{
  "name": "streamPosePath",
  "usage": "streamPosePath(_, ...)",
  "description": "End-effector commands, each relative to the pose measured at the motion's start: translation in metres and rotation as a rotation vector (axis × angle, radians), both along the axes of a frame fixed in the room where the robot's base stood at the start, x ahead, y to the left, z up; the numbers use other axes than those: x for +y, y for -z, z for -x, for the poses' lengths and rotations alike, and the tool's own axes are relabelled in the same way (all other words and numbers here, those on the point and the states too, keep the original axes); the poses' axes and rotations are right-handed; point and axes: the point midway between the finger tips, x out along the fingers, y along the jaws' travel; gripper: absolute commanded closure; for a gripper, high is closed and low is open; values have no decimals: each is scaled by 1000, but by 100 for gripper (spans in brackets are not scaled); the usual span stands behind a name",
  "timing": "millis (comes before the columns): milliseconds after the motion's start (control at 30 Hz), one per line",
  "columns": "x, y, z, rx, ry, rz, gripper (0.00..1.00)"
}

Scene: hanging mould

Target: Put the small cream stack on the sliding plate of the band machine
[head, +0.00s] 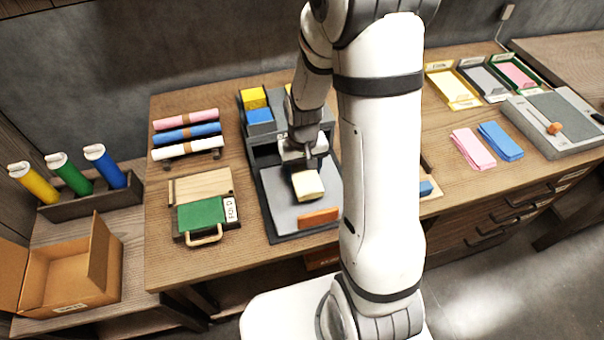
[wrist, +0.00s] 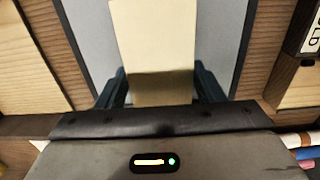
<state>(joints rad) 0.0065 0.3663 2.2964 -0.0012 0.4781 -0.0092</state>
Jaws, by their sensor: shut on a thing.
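The small cream stack (head: 308,186) is held in my gripper (head: 304,165), which is shut on it. In the wrist view the stack (wrist: 155,45) sits between the two dark fingers of my gripper (wrist: 160,88). The band machine (head: 262,150) is a dark grey unit with a light grey sliding plate (head: 278,198) and an orange handle (head: 318,217) at its front. The stack is over the plate in both views. I cannot tell whether it touches the plate. My arm hides part of the machine's right side.
Yellow (head: 253,98) and blue blocks (head: 259,116) sit on top of the machine. A fold board with a green pad (head: 201,214) stands to the left, with coloured rolls (head: 187,132) behind it. Pink (head: 473,148) and blue stacks (head: 500,141) lie on the right.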

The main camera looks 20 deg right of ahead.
Motion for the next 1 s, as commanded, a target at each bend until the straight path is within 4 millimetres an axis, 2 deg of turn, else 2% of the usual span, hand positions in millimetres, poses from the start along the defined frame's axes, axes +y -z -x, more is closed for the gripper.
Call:
streamPosePath(100, 0, 18, 1, 5, 0, 0, 63)
streamPosePath(200, 0, 27, 1, 2, 1, 0, 63)
streamPosePath(600, -1, 33, 0, 1, 1, 0, 63)
streamPosePath(633, -1, 32, 0, 1, 1, 0, 37)
streamPosePath(867, -1, 31, 0, 1, 2, 0, 18)
streamPosePath(1000, -1, 31, 0, 1, 2, 0, 17)
